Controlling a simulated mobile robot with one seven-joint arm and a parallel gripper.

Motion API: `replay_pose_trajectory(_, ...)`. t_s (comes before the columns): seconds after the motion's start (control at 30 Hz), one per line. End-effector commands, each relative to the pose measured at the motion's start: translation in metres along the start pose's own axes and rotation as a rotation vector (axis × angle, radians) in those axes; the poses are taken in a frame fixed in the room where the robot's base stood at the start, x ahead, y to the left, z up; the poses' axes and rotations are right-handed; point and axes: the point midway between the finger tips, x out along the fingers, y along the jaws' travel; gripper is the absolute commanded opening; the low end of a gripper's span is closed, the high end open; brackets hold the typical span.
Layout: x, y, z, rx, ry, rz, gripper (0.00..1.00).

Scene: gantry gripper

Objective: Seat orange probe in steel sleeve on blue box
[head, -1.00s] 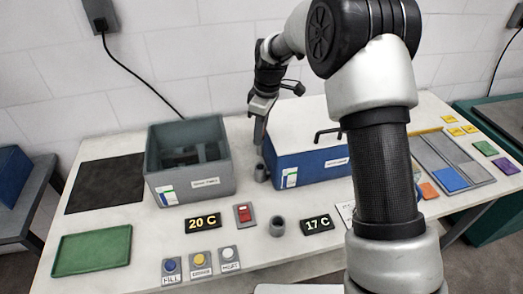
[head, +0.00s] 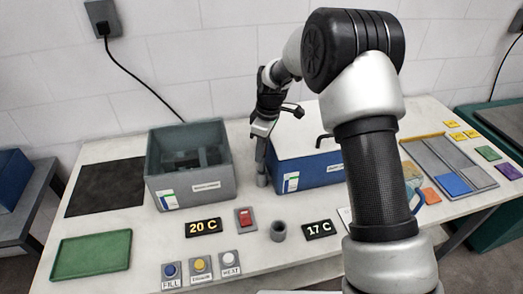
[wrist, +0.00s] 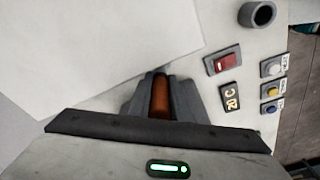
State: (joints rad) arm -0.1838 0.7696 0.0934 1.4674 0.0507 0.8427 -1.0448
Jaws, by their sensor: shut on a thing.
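My gripper (head: 261,160) is shut on the orange probe (wrist: 160,97), which shows between the fingers in the wrist view. In the head view the fingers point down beside the left end of the blue box (head: 315,172), directly over the small grey sleeve (head: 262,181) at that end. The fingers hide the probe in the head view, and its lower end is out of sight. The sleeve cannot be made out in the wrist view, so I cannot tell whether the probe is inside it. The box's white lid fills the wrist view's upper left.
A grey open bin (head: 190,188) stands close left of my gripper. In front are a red switch (head: 245,217), a separate grey cup (head: 278,231), the 20 C (head: 203,227) and 17 C (head: 320,229) displays, and several buttons. A green tray (head: 92,254) lies front left.

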Motion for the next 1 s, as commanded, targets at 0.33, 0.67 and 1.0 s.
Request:
replay_pose_trajectory(0.33, 0.003, 0.000, 0.001, 0.000, 0.000, 0.000, 0.26)
replay_pose_trajectory(0.67, -0.011, 0.000, -0.002, -0.001, 0.000, 0.001, 0.26)
replay_pose_trajectory(1.0, -0.079, 0.001, -0.002, 0.001, 0.002, 0.004, 0.26)
